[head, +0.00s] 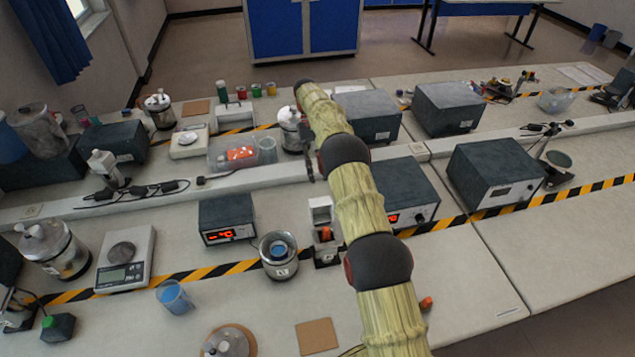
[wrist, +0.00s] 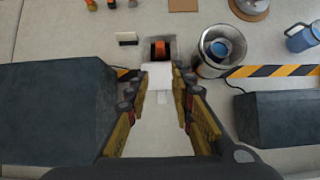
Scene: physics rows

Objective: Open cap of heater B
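A small white and grey unit, which I take for heater B (head: 325,252), stands on the bench at the middle of the head view; no letter on it is legible. It has an orange part (wrist: 160,48) in its recess. A white piece, probably its cap (wrist: 157,76), lies beside the orange part in the wrist view; in the head view a white upright part (head: 320,208) rises behind it. My gripper (wrist: 157,86) is open, with its fingers on either side of the white piece. Contact cannot be made out. My arm hides part of the surroundings in the head view.
A metal vessel with a blue inside (head: 279,256) stands close beside the unit. Dark boxes with displays (head: 228,217) (head: 404,190) flank it. A blue cup (head: 174,297) and a brown square mat (head: 317,337) lie nearer. A raised ledge (head: 250,182) runs behind.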

